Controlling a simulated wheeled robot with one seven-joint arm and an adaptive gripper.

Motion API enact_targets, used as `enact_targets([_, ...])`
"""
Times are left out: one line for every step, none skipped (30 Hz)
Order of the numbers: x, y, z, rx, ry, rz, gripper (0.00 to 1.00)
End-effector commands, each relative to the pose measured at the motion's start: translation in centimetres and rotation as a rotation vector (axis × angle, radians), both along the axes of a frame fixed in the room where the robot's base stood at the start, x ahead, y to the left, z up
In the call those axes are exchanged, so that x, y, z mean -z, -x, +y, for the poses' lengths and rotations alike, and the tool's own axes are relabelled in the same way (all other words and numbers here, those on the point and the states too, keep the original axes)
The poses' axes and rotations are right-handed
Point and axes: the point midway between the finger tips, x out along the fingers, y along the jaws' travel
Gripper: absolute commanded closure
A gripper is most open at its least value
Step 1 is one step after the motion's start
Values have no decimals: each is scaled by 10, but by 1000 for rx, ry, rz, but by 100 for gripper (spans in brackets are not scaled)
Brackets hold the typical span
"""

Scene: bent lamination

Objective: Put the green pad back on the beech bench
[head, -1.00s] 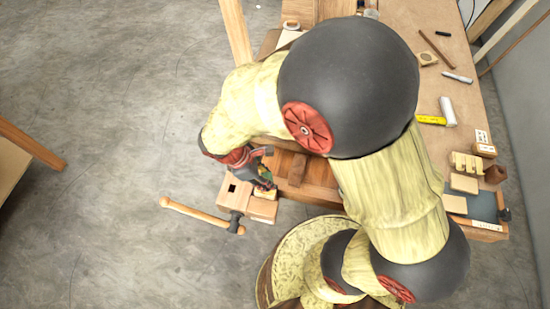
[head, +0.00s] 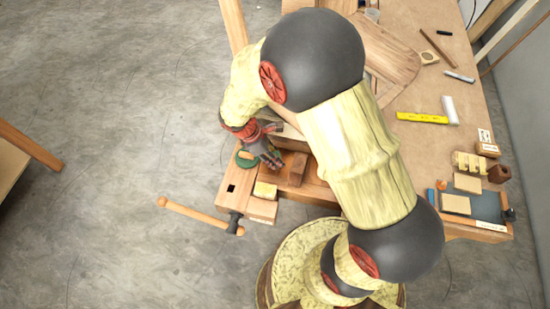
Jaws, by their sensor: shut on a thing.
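The green pad (head: 244,161) shows as a small, rounded green shape at the left end of the beech bench (head: 233,188), partly hidden by my gripper. My gripper (head: 275,163) points down over this end of the bench and is shut. The jaws are small and dark here, and their hold on the pad is mostly hidden. I cannot tell whether the pad touches the bench top.
A small block with a pale yellow top (head: 265,190) sits at the bench's near edge. A brown wooden block (head: 297,168) stands right of my gripper. A yellow rule (head: 422,118) and other tools lie on the worktop at right.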

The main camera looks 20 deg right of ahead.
Motion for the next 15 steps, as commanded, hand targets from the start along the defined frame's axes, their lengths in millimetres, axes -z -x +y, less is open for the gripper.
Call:
enact_targets([10,0,0,-1,0,1,94])
enact_targets([13,-2,-1,1,-1,-1,94])
enact_targets([15,-3,-2,1,-1,-1,94])
enact_targets([15,-4,-2,1,-1,-2,94])
enact_targets([15,-4,-2,1,-1,-2,94])
enact_targets([14,-4,-2,0,-1,-1,94])
enact_targets([14,-4,-2,0,-1,-1,94])
enact_targets([14,-4,-2,0,-1,-1,94])
enact_targets([14,-4,-2,0,-1,-1,94])
enact_targets([14,-4,-2,0,-1,-1,94])
enact_targets([14,-4,-2,0,-1,-1,94])
enact_targets([15,-4,-2,0,-1,-1,94])
enact_targets([16,-3,-2,0,-1,-1,94])
enact_targets([17,-3,-2,0,0,-1,94])
enact_targets([17,-3,-2,0,-1,-1,70])
